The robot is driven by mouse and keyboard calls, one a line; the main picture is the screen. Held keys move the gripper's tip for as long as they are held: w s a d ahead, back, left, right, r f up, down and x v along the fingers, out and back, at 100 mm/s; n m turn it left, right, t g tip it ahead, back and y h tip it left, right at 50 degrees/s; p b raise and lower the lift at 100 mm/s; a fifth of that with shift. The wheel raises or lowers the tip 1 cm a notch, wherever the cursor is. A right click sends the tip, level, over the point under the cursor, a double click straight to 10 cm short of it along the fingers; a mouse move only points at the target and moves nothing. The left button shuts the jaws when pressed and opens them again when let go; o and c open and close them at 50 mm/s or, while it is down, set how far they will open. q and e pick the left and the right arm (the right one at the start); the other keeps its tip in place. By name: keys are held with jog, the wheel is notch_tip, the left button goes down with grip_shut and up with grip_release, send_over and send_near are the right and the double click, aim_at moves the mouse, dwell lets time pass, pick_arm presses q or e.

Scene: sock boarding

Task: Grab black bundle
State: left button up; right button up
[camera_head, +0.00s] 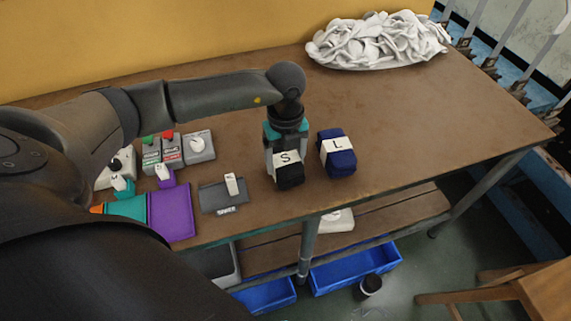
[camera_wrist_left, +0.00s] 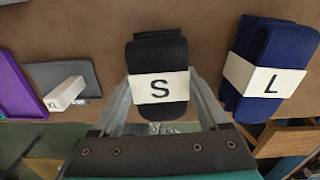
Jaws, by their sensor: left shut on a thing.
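The black bundle (camera_head: 290,177) has a white band marked S and is near the table's front edge. My left gripper (camera_head: 287,150) comes down over it from above. In the left wrist view the black bundle (camera_wrist_left: 158,52) is between the two fingers of my left gripper (camera_wrist_left: 165,105), which are shut on it at its sides. I cannot tell whether the bundle is lifted off the table. My right gripper is in neither view.
A blue bundle (camera_head: 337,158) marked L lies just right of the black one. A grey tray (camera_head: 215,199) and a purple tray (camera_head: 172,215) lie to the left. Control boxes (camera_head: 198,147) stand behind them. A white cloth pile (camera_head: 378,42) is at the back. The table's right side is clear.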

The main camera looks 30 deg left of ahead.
pick_arm(q)
jog(key=shift+c, duration=1.2)
jog(key=shift+r, duration=0.1)
